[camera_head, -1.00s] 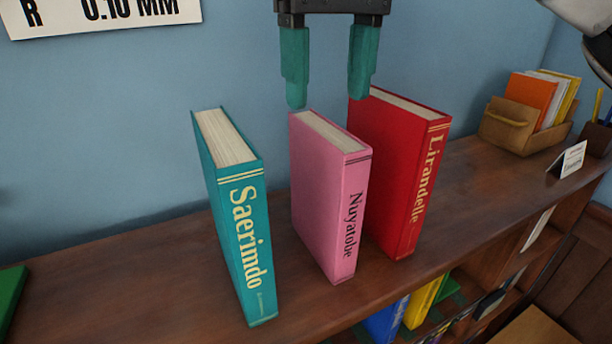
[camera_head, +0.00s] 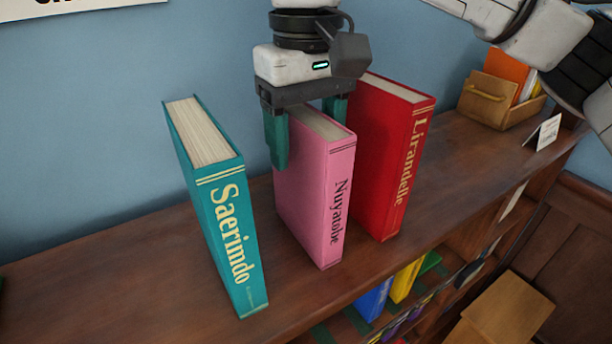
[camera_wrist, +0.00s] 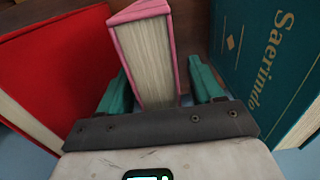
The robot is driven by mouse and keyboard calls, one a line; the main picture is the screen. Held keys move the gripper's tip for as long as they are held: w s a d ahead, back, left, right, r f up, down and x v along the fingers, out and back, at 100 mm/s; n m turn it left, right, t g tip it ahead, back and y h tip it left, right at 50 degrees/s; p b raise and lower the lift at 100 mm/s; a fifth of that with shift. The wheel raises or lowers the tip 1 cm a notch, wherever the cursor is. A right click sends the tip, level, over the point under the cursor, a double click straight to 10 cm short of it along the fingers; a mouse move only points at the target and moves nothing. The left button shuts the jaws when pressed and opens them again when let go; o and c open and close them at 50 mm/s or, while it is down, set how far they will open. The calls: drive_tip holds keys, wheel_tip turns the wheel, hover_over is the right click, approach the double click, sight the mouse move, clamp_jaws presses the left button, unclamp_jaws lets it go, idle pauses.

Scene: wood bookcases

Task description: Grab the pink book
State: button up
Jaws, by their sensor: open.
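The pink book (camera_head: 318,200), marked Nuyatobe, stands upright on the wooden shelf top between a teal book and a red book. My gripper (camera_head: 308,130) has come down over its top, with one green finger on the teal book's side and the other on the red book's side. In the wrist view the pink book (camera_wrist: 150,55) lies between the two open fingers (camera_wrist: 160,92), with a gap visible at its right side. Contact on its left side is hard to tell. The far finger is partly hidden behind the pink book in the head view.
The teal book (camera_head: 228,235), marked Saerimdo, stands left of the pink one. The red book (camera_head: 398,150), marked Lirandelle, stands close on the right. A wooden box (camera_head: 487,100) with papers and a small card (camera_head: 545,132) sit further right.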

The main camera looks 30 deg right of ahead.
drive_tip(key=shift+f, duration=0.6)
clamp_jaws()
drive_tip(key=shift+r, duration=0.1)
idle(0.9)
